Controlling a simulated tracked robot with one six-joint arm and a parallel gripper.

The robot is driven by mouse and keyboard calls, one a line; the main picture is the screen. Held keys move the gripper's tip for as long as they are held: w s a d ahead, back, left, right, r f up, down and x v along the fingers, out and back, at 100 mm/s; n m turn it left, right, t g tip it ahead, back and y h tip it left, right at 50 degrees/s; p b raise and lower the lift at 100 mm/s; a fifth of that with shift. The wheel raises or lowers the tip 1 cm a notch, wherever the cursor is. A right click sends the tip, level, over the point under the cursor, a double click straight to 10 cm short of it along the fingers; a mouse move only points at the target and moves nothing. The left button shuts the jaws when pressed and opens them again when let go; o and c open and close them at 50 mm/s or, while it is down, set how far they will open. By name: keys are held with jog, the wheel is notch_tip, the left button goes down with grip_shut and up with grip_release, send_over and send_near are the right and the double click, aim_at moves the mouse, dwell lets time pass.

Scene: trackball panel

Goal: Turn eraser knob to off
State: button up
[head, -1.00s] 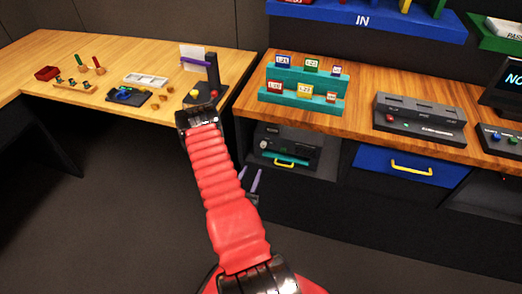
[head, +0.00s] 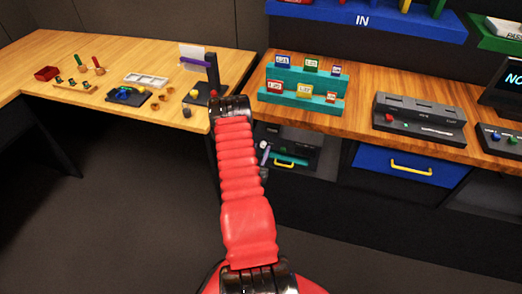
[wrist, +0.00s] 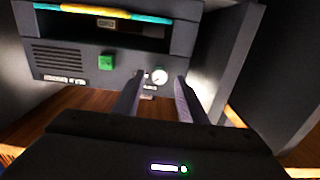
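The eraser (head: 303,153) is a dark grey box in the open compartment under the right-hand desk, with a yellow and teal handle on its front. In the wrist view the eraser's front (wrist: 70,62) fills the upper left, with a green button (wrist: 106,62) and vents. The small round white knob (wrist: 160,76) appears between my fingertips; its pointer setting is too small to read. My gripper (wrist: 158,84) is open with two dark fingers apart, and I cannot tell whether they touch the knob. In the head view my arm partly hides the gripper and the knob.
Grey compartment walls (wrist: 228,62) stand close on the right in the wrist view. The blue drawer (head: 377,172) is right of the compartment. Teal racks (head: 305,80) and a grey console (head: 420,120) sit on the desk above. The floor in front is clear.

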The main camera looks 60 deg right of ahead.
jog(key=shift+d, duration=0.3)
jog(key=shift+c, duration=0.3)
grip_shut()
jog(key=shift+d, duration=0.15)
jog(key=shift+w, duration=0.1)
